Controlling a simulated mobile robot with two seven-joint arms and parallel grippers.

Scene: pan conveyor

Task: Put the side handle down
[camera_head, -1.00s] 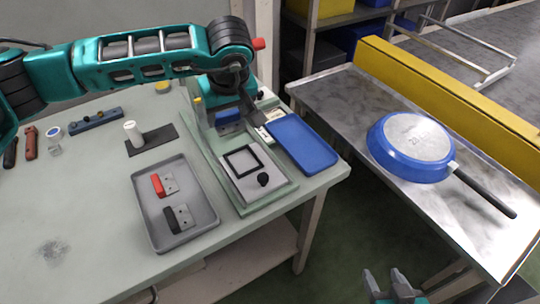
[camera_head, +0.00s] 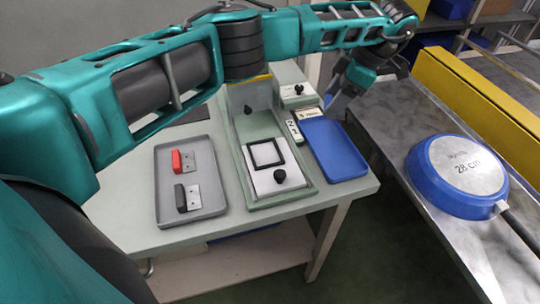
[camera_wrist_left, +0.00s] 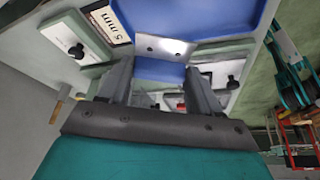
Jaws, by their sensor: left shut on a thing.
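My left gripper (camera_head: 343,98) is shut on a blue side handle, above the far right corner of the table, near the far end of the blue tray (camera_head: 333,150). In the left wrist view the side handle (camera_wrist_left: 160,70) sits between the two fingers, with its metal plate (camera_wrist_left: 165,46) and two holes showing. The blue tray (camera_wrist_left: 215,18) lies beyond it and looks empty. A red side handle (camera_head: 184,161) and a black side handle (camera_head: 187,197) lie in the grey tray (camera_head: 218,200). Teal parts at the right of the wrist view may be my right arm.
A green fixture (camera_head: 308,193) with a black knob stands between the trays. A blue pan (camera_head: 450,175) lies upside down on the metal conveyor (camera_head: 395,120) at right, across a gap.

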